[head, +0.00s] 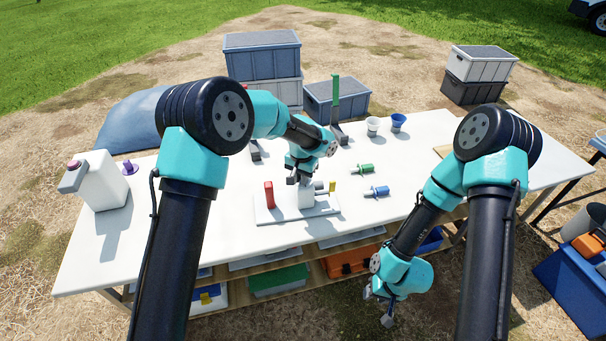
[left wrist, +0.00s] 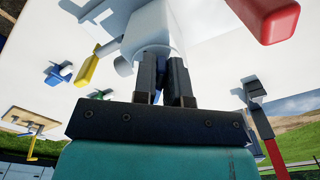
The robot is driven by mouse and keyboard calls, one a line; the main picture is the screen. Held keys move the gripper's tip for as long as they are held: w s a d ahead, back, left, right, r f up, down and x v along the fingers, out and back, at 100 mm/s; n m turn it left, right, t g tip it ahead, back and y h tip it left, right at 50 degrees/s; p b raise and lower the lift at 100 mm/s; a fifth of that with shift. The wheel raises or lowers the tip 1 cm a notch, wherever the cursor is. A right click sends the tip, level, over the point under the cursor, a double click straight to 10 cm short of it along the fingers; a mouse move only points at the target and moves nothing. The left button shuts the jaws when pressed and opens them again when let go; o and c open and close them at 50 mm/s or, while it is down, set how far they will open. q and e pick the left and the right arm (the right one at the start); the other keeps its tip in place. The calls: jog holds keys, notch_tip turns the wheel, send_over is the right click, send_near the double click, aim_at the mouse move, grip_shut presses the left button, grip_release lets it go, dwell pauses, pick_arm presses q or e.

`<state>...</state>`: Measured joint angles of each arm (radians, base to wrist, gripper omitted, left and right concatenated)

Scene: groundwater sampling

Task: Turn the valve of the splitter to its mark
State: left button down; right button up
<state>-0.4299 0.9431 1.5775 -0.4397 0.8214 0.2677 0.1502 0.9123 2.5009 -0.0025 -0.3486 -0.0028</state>
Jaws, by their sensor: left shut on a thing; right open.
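The splitter has a white body (head: 305,199) on a pale base plate (head: 268,219) on the table, with a red upright piece (head: 268,195) at its left and a yellow piece (head: 332,186) at its right. My left gripper (head: 299,180) points down over the body and is shut on the valve at its top. In the left wrist view its fingers (left wrist: 166,82) meet the white body (left wrist: 150,28), and the gripped part is mostly hidden between them. The red piece (left wrist: 268,18) and yellow piece (left wrist: 88,68) also show there. My right gripper (head: 381,308) is open and empty, low at the table's front.
Green (head: 365,169) and blue (head: 377,191) fittings lie right of the splitter. White (head: 373,126) and blue (head: 398,122) cups stand behind. A tall green piece (head: 335,100) rises at the back. A white jug (head: 97,181) stands left.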

pick_arm(q)
jog(key=n, duration=0.3)
jog(key=shift+s+d+n, duration=0.1)
jog(key=shift+d+n, duration=0.2)
jog(key=shift+n, duration=0.1)
jog(key=shift+d+n, duration=0.15)
jog(key=shift+n, duration=0.75)
jog(key=shift+d+n, duration=0.15)
jog(key=shift+n, duration=0.85)
jog(key=c, duration=1.1)
grip_release()
jog(key=shift+r, duration=0.1)
notch_tip(320, 180, up, 17)
jog(key=shift+r, duration=0.1)
